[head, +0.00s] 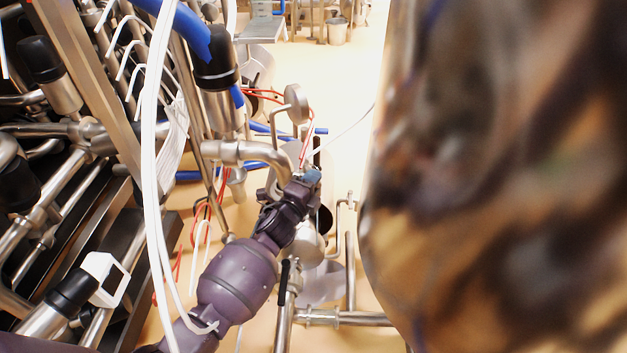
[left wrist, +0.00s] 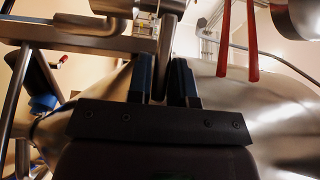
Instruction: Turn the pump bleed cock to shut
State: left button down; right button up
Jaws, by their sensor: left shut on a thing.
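My left gripper (head: 308,180) reaches in from the lower left and its fingers are at the metal pipework in the middle of the head view. In the left wrist view its two dark blue fingers (left wrist: 162,62) stand on either side of a narrow grey metal bar (left wrist: 165,45). The gripper is shut on this bar, which looks like the handle of the pump bleed cock. The cock's body and how far it is turned cannot be made out, as the gripper hides them in the head view. My right gripper is not in view.
A curved steel pipe (head: 250,152) runs close above the gripper. A large shiny steel vessel (head: 500,180) fills the right side. White hoses (head: 152,150) hang in front of my left arm. Red cables (left wrist: 224,40) hang close to the fingers. Clear floor (head: 320,75) shows farther back.

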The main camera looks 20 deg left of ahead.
pick_arm(q)
jog(key=a+m+g+h, duration=0.1)
jog(key=m+g+h, duration=0.1)
jog(key=m+h, duration=0.1)
jog(key=a+m+g+h+b, duration=0.1)
jog(key=a+m+g+h, duration=0.1)
jog(key=h, duration=0.3)
jog(key=s+a+m+g+h+b, duration=0.1)
jog(key=a+m+g+h, duration=0.1)
jog(key=m+g+h, duration=0.2)
jog(key=shift+s+f+m, duration=0.1)
jog(key=shift+m, duration=0.2)
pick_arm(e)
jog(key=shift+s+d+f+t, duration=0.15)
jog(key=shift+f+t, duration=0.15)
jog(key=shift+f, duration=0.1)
